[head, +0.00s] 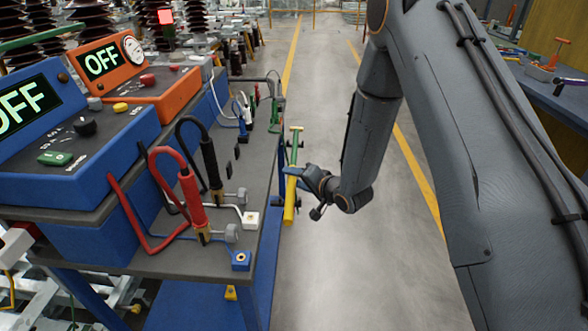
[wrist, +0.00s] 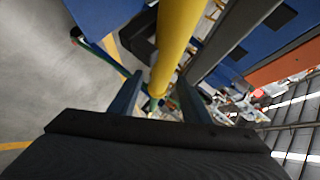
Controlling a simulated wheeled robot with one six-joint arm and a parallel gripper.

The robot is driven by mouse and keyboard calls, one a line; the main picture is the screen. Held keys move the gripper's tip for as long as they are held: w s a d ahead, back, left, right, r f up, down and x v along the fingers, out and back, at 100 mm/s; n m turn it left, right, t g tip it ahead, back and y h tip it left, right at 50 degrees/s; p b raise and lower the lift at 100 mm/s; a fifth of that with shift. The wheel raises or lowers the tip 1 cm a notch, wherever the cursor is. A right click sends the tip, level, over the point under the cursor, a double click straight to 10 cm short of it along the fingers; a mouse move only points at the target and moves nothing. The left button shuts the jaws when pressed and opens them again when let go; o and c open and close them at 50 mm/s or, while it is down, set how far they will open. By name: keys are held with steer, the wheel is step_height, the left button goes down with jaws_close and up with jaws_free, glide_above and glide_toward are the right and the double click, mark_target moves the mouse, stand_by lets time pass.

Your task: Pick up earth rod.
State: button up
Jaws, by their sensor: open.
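The earth rod (head: 289,207) stands about upright beside the right edge of the cart, with a thick yellow lower part, a green section above and a small yellow crosspiece at its top. My gripper (head: 294,173) is at the rod's middle, reaching in from the right. In the wrist view, the yellow rod (wrist: 178,35) runs down from the top between the two fingers of my gripper (wrist: 158,100). The fingers are apart, and I see space beside the rod. Whether either finger touches it is hard to tell. The gripper body hides what lies below.
The cart top (head: 150,262) at left bears a blue box (head: 75,135) and an orange box (head: 140,85), both reading OFF. Red (head: 192,200) and black (head: 211,163) handled probes stand near its edge. The floor aisle (head: 320,270) is clear. A workbench (head: 550,95) stands at right.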

steer(key=shift+w, duration=0.1)
jaws_close()
stand_by(0.3)
